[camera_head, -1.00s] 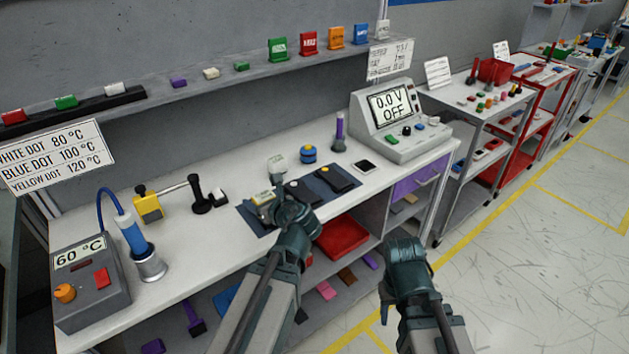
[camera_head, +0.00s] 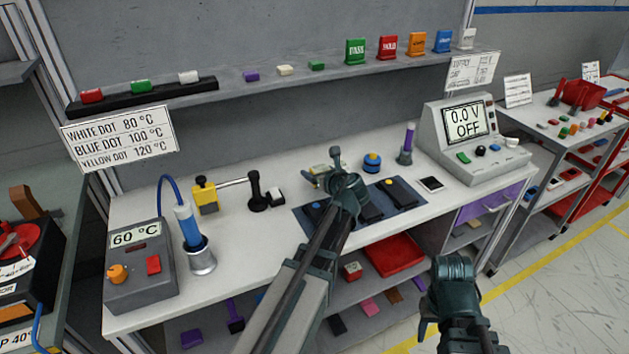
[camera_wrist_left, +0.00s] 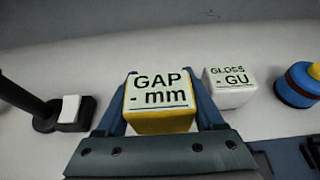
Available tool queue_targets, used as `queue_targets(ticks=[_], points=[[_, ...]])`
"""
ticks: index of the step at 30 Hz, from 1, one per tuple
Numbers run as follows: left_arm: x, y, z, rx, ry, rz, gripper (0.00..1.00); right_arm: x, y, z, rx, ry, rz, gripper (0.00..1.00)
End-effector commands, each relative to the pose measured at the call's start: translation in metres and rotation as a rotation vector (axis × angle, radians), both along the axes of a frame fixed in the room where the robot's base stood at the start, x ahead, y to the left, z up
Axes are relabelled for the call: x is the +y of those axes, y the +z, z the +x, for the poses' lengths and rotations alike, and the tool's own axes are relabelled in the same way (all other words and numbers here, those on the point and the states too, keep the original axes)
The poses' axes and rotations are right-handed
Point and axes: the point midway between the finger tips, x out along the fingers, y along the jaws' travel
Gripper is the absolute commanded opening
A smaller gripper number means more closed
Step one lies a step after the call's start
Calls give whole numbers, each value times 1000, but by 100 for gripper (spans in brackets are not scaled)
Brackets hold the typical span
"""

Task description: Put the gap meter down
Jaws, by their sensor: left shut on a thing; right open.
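The gap meter (camera_wrist_left: 160,95), a yellow block with a white "GAP - mm" face, is between the fingers of my left gripper (camera_wrist_left: 160,112). In the head view my left gripper (camera_head: 338,180) is shut on the gap meter (camera_head: 319,173) at the back edge of the dark mat (camera_head: 303,222). I cannot tell whether the meter touches the bench. The white gloss meter (camera_wrist_left: 229,88) stands just right of it in the wrist view. My right gripper (camera_head: 453,270) is open and empty, in front of the bench.
A blue round piece (camera_head: 372,162) and a purple-topped stick (camera_head: 407,145) stand behind the mat. A black stand (camera_head: 257,192) and yellow tool (camera_head: 206,196) are to the left. The "0.0 V OFF" tester (camera_head: 470,145) is right. Bare white bench (camera_head: 260,245) lies left of the mat.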

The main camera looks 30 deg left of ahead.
Motion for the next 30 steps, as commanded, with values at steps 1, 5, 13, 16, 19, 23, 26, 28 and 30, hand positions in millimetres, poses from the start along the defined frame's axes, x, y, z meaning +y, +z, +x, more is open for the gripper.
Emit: queue_targets(ticks=[1, 5, 13, 16, 19, 23, 26, 28, 30], points=[[0, 0, -1, 0, 0, 0, 5, 0, 0, 0, 0, 0, 0, 50], [1, -8, -1, 0, 0, 0, 5, 0, -8, 0, 0, 0, 0, 50], [8, -37, -2, 1, 0, 1, 5, 0, -37, 0, 0, 0, 0, 50], [9, -36, -2, 0, -1, 0, 5, 0, -36, 0, 0, 0, 0, 50], [9, -35, -2, 0, -1, 0, 5, 0, -35, 0, 0, 0, 0, 50], [9, -36, -2, 0, -1, 0, 5, 0, -36, 0, 0, 0, 0, 50], [9, -40, -2, 0, -1, 0, 5, 0, -40, 0, 0, 0, 0, 50], [9, -38, -2, 0, -1, 0, 82, 0, -38, 0, 0, 0, 0, 50], [9, -38, -2, 0, -1, 0, 95, 0, -38, 0, 0, 0, 0, 50]])
